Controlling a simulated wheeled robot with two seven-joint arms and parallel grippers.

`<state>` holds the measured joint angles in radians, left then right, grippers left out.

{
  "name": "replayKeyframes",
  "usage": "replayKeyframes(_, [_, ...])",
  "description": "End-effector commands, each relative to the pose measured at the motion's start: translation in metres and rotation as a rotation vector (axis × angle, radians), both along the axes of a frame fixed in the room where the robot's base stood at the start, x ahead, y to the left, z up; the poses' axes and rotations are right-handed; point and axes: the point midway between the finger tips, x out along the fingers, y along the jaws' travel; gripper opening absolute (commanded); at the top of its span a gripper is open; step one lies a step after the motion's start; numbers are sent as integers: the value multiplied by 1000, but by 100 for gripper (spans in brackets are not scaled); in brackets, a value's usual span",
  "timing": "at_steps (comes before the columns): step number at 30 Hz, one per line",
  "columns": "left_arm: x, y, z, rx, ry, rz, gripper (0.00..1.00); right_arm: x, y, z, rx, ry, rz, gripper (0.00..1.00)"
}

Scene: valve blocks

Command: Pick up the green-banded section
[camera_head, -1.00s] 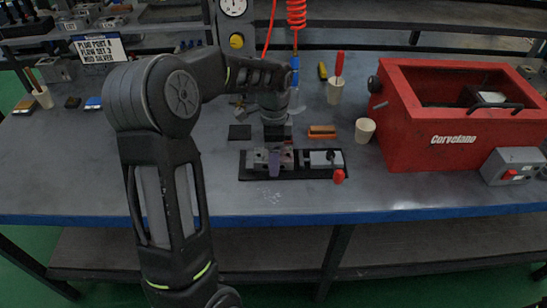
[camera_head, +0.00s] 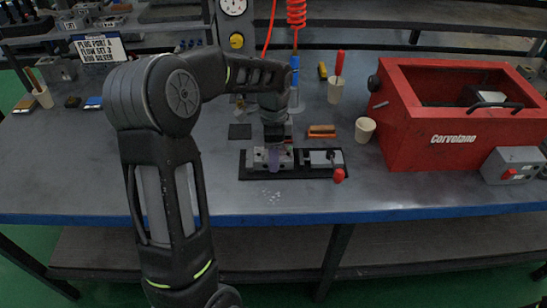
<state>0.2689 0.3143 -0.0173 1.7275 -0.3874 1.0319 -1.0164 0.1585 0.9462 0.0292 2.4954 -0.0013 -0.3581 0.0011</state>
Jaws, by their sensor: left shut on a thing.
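My left arm comes in from the left and reaches over the bench. My left gripper (camera_head: 275,141) points down at the rear of a grey metal valve block (camera_head: 257,162). Its jaws are closed on a section there, which the fingers mostly hide. I cannot make out a green band on it. A second grey block (camera_head: 322,157) with a red knob (camera_head: 339,175) sits on the right part. My right gripper is not in view.
A red box (camera_head: 440,140) marked "Corvelano" stands to the right, with a grey switch box (camera_head: 512,165) beside it. A beige cup (camera_head: 365,130) and an orange-and-black brush-like item (camera_head: 321,131) lie behind the plate. The bench front is clear.

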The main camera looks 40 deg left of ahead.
Motion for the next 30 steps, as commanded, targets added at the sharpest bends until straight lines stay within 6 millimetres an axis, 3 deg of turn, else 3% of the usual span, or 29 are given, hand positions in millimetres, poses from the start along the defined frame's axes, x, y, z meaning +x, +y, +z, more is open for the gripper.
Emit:
replayKeyframes(17, [0, 0, 0, 0, 0, 0, 0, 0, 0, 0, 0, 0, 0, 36])
replayKeyframes(30, [1, 0, 2, 0, -2, 0, 0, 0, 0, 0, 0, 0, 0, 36])
